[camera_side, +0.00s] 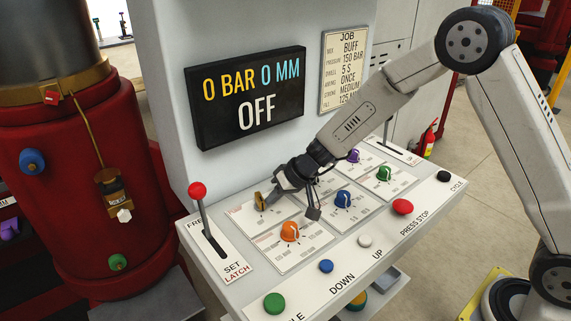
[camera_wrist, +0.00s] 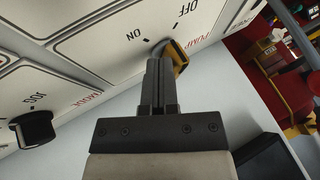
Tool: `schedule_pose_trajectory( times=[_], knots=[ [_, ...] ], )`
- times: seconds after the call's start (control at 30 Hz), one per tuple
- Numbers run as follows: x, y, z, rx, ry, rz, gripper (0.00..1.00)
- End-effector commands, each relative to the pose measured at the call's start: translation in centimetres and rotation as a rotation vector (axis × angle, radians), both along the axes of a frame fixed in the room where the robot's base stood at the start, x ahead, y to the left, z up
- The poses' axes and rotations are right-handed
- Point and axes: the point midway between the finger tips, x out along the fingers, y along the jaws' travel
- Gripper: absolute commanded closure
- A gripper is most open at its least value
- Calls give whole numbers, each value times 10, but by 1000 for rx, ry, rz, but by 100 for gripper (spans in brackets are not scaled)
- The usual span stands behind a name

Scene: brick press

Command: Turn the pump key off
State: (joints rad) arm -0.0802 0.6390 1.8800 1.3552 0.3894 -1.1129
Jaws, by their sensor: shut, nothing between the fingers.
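The pump key (camera_side: 260,202) is a small yellow key on the white panel's left part. In the wrist view the yellow key (camera_wrist: 179,55) is partly hidden behind my fingers, by the ON and OFF marks; I cannot tell which mark it points to. My gripper (camera_side: 269,198) is shut and empty, right beside the key; in the wrist view its fingertips (camera_wrist: 158,62) are together, close to the key's side. I cannot tell whether they touch it. The display (camera_side: 248,98) reads 0 BAR, 0 MM and OFF.
An orange knob (camera_side: 290,232) and a blue knob (camera_side: 343,199) are near my gripper. A red-topped lever (camera_side: 198,190) stands at the left. Buttons, among them a green one (camera_side: 275,303), line the front edge. A black knob (camera_wrist: 33,129) shows in the wrist view.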

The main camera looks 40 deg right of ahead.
Motion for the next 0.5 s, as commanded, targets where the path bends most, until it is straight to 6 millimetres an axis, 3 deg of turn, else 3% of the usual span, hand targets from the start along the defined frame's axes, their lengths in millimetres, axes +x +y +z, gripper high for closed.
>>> schedule_pose_trajectory(
  times=[0.5],
  knots=[
    [-4,6,0,0,1,3,100]
  ],
)
